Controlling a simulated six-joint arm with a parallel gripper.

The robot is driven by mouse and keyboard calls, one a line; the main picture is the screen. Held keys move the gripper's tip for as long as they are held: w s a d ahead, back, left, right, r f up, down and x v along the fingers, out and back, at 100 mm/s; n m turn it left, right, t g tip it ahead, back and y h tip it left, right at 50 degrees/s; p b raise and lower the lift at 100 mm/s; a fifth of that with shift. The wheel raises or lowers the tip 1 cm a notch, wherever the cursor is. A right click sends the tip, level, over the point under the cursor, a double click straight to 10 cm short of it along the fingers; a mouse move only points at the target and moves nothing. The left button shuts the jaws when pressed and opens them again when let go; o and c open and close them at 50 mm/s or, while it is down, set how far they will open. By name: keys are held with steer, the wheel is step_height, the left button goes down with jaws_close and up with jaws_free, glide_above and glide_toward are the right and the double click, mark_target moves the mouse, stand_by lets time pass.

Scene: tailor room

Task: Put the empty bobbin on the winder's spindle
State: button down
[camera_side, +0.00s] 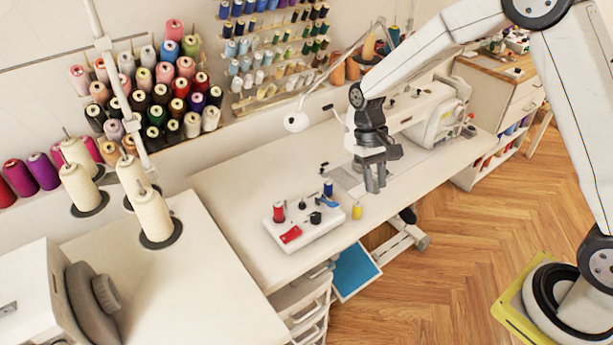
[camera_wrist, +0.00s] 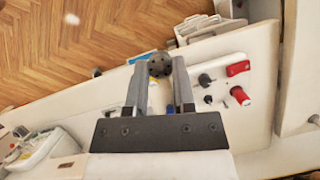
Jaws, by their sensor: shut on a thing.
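My gripper (camera_side: 375,184) is above the white table, to the right of a small white unit (camera_side: 290,238). In the wrist view my gripper (camera_wrist: 160,72) is shut on a dark round bobbin (camera_wrist: 159,65) with small holes in its face. The bobbin is not clear in the side view. Which of these is the spindle I cannot tell. In the wrist view my fingers partly hide this unit.
A yellow spool (camera_side: 356,211) stands near the table's front edge, right of the white unit. A sewing machine (camera_side: 435,112) stands behind my gripper. Thread cones (camera_side: 152,215) stand on the left table. A blue-lined open drawer (camera_side: 356,271) juts out below the table (camera_side: 235,200).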

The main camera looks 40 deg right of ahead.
steer(key=w+a+f+m+t+y, duration=0.1)
steer(key=w+a+m+t, duration=0.1)
steer(key=m, duration=0.9)
steer(key=w+a+f+m+t+y, duration=0.1)
steer(key=m+t, duration=0.3)
steer(key=m, duration=0.7)
steer(key=shift+w+a+f+m+t+y, duration=0.3)
steer(key=shift+w+a+f+t, duration=0.1)
steer(key=shift+a, duration=0.15)
steer(key=shift+w, duration=0.1)
steer(key=w+f, duration=0.2)
steer(key=w, duration=0.2)
steer(key=w+a+f, duration=0.1)
steer(key=w+f, duration=0.2)
steer(key=w, duration=0.1)
steer(key=w+f, duration=0.3)
steer(key=w, duration=0.1)
steer(key=shift+w+a+f, duration=0.15)
steer(key=shift+f, duration=0.05)
steer(key=shift+w+f, duration=0.45)
steer(key=shift+f, duration=0.1)
